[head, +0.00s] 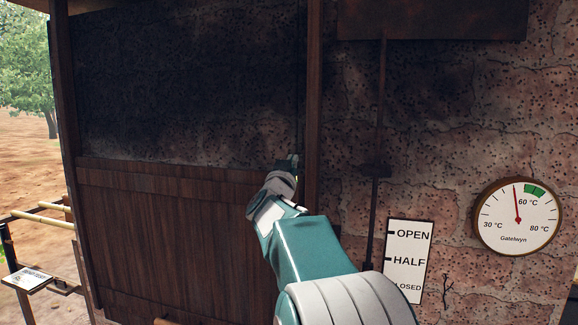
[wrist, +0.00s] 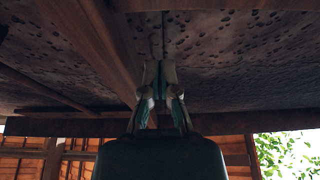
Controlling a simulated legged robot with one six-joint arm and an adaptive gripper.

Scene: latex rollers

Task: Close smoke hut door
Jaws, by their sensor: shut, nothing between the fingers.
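The smoke hut door (head: 170,230) is a dark brown plank panel at the lower left in the head view, between wooden posts. Its top edge runs level with sooty, blackened stone (head: 190,90) above it. My gripper (head: 292,161) is shut and empty, near the door's upper right corner and just left of the dark wooden post (head: 313,100). The head view does not show clearly whether it touches the door or post. In the wrist view my gripper's shut fingers (wrist: 159,68) point at dark pitted stone, beside a wooden beam (wrist: 90,40).
A dark vertical rod (head: 379,120) stands right of the post. A white OPEN/HALF/CLOSED sign (head: 408,258) and a round thermometer (head: 517,216) hang on the stone wall. A rack with pale rods (head: 42,219) stands at the left, with open sandy ground behind.

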